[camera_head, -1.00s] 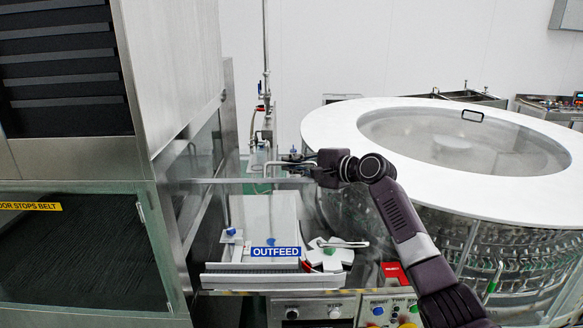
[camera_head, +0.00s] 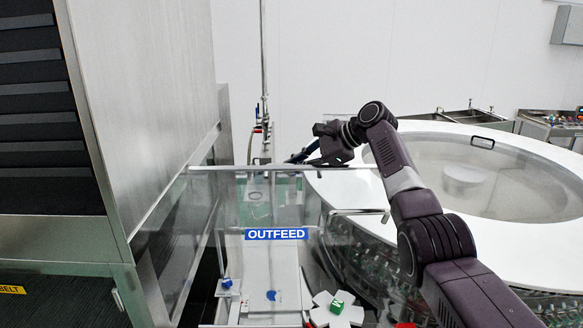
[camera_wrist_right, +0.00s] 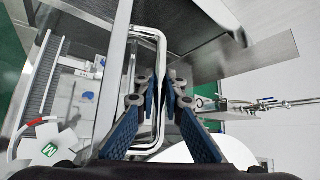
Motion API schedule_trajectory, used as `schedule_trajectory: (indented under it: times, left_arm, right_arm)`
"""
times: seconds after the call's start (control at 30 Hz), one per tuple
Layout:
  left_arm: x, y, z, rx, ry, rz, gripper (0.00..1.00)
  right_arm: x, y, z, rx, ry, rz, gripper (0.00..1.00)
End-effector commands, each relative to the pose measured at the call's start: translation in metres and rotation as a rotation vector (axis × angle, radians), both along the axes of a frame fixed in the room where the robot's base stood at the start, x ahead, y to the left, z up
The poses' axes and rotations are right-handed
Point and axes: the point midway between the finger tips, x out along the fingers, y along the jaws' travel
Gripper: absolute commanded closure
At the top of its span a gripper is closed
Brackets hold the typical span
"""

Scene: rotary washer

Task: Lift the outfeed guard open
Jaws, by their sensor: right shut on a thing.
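The outfeed guard is a clear panel with a blue OUTFEED label (camera_head: 276,234) and a metal bar (camera_head: 250,168) along its top in the head view. It stands raised above the outfeed deck (camera_head: 262,270). My right gripper (camera_head: 298,158) is at this bar, reaching in from the right. In the right wrist view, the blue-padded fingers of my right gripper (camera_wrist_right: 163,85) are closed around a bent metal tube handle (camera_wrist_right: 151,35). The exact contact is partly hidden by the fingers. My left gripper is not in view.
A large round white-rimmed table (camera_head: 535,150) stands to the right, beneath my right arm. A tall steel cabinet (camera_head: 145,90) stands close on the left. Pipework (camera_head: 263,100) rises behind.

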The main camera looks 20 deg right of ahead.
Motion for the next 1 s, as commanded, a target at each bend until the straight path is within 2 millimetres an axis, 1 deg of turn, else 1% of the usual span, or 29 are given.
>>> schedule_trajectory:
  times: [0.03,0.23,0.47,0.5,0.63,0.87,1.0]
  left_arm:
    - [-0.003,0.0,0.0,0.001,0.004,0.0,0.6]
    - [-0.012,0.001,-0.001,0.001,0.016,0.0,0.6]
    - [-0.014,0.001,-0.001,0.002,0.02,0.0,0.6]
    - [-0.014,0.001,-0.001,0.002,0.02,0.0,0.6]
    - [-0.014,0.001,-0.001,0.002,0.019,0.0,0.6]
    - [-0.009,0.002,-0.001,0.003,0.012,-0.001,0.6]
    - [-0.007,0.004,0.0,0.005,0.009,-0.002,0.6]
  right_arm:
    - [0.001,0.0,0.004,0.007,-0.004,-0.004,1.0]
    - [0.001,0.0,0.004,0.008,0.001,-0.006,1.0]
    - [0.0,0.0,0.004,0.008,0.001,-0.005,1.0]
    - [0.0,0.0,0.004,0.008,0.002,-0.005,0.87]
    - [0.0,0.0,0.003,0.006,0.004,-0.003,0.73]
    - [-0.001,0.0,0.001,0.004,0.008,-0.002,0.73]
    - [-0.003,-0.003,0.003,0.004,0.007,-0.003,0.73]
